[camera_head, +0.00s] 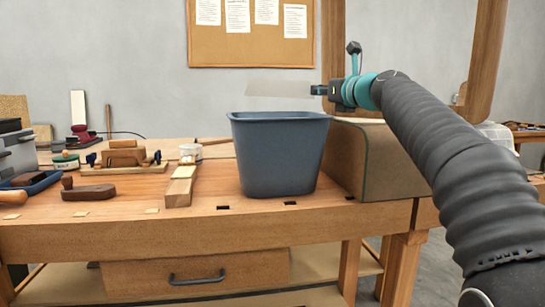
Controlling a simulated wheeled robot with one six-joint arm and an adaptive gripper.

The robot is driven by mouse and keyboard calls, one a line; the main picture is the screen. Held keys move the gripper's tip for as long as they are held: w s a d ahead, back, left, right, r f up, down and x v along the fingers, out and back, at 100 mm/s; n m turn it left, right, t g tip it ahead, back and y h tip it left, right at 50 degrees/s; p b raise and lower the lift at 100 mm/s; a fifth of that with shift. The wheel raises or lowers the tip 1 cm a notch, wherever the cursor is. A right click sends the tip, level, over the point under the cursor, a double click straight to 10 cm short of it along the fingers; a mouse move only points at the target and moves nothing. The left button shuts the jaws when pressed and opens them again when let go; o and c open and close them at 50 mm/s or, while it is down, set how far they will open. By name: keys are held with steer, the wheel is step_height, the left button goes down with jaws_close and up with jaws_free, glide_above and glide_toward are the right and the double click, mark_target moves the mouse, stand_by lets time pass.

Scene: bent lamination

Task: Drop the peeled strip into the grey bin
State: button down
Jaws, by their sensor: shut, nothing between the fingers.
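The grey bin (278,160), bluish in colour, stands upright on the wooden workbench with its open top facing up. Its inside is mostly hidden from this low angle. My gripper (318,89) is in the air above the bin's right part, pointing left, with its fingers shut. A pale, see-through strip (278,88) lies level in the air above the bin. I cannot make out any grip on the strip at the fingertips.
The workbench (120,228) holds a light wooden block (181,187), a brown hand tool (88,191) and a wooden plane (124,154) left of the bin. A brown curved form (385,165) stands right of the bin.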

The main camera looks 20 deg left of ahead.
steer(key=shift+f, duration=0.35)
steer(key=c, duration=1.2)
jaws_free()
steer(key=shift+s, duration=0.1)
steer(key=shift+c, duration=0.2)
steer(key=v, duration=1.2)
steer(key=shift+a, duration=0.1)
